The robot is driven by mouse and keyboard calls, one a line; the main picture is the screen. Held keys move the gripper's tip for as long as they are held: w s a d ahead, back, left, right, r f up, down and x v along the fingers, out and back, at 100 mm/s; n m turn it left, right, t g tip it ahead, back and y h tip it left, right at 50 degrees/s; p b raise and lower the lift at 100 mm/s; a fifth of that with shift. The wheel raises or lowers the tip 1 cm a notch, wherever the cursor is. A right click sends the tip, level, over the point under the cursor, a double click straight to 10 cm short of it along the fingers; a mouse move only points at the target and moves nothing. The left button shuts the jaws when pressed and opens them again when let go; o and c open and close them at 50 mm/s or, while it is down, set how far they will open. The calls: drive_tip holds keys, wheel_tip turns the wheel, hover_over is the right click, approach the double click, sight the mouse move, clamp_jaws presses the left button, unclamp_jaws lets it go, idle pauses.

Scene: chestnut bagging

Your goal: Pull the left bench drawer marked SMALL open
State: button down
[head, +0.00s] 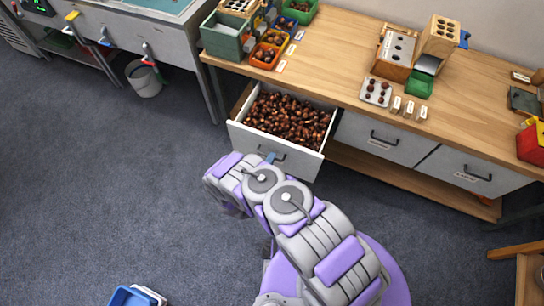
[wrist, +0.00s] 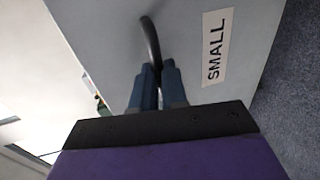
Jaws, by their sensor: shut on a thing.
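The left bench drawer (head: 310,158) stands pulled out from under the wooden bench and is full of brown chestnuts (head: 288,120). Its grey front with the SMALL label (wrist: 216,46) fills much of the wrist view. My gripper (wrist: 158,70) is shut on the drawer's dark curved handle (wrist: 151,38), with a blue finger on each side of it. In the head view my gripper (head: 270,158) is at the drawer front, and its fingertips are mostly hidden by my arm.
Two other drawers, a middle one (head: 381,138) and a right one (head: 470,172), are closed. Bins, trays and wooden blocks stand on the bench top (head: 335,50). A grey bucket (head: 145,78) stands on the floor by the sink. A blue bin (head: 133,296) lies at lower left.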

drive_tip(key=shift+s+f, duration=0.1)
drive_tip(key=c, duration=1.2)
unclamp_jaws()
drive_tip(key=shift+o, duration=0.2)
drive_tip(key=p+v, duration=0.3)
drive_tip(key=v, duration=1.4)
drive_tip(key=shift+a, duration=0.2)
